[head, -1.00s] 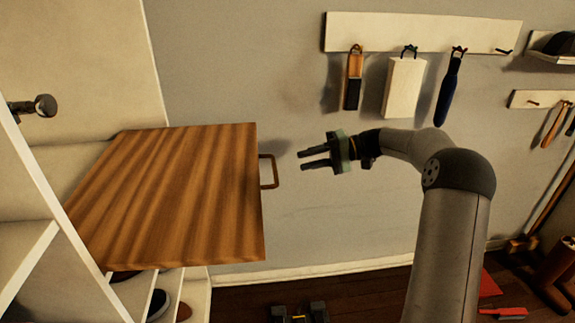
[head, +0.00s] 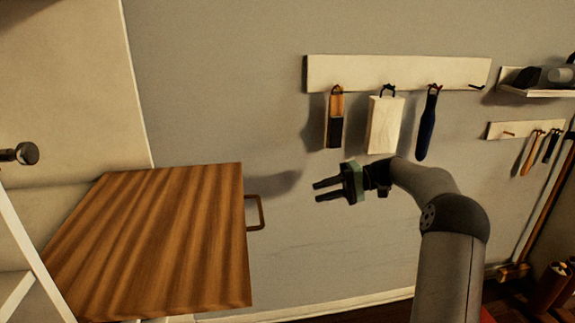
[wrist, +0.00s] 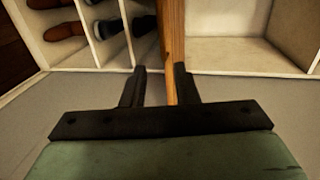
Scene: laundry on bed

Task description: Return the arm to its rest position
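My gripper (head: 328,190) is open and empty in the head view, held in the air in front of the grey wall with its fingers pointing left. It is to the right of a wooden door or panel (head: 150,240) that stands out from a white shelf unit. The panel's metal handle (head: 260,212) is left of my fingertips, with a gap between. In the wrist view my two fingers (wrist: 156,85) are apart, and the panel's edge (wrist: 171,35) shows beyond them, between the fingers.
A rack (head: 400,73) on the wall holds a brush, a white block-shaped item and a dark blue item, above my gripper. Another rack (head: 525,130) with tools is at the right. Shoes (wrist: 110,27) sit in white cubbies. The wall below my gripper is clear.

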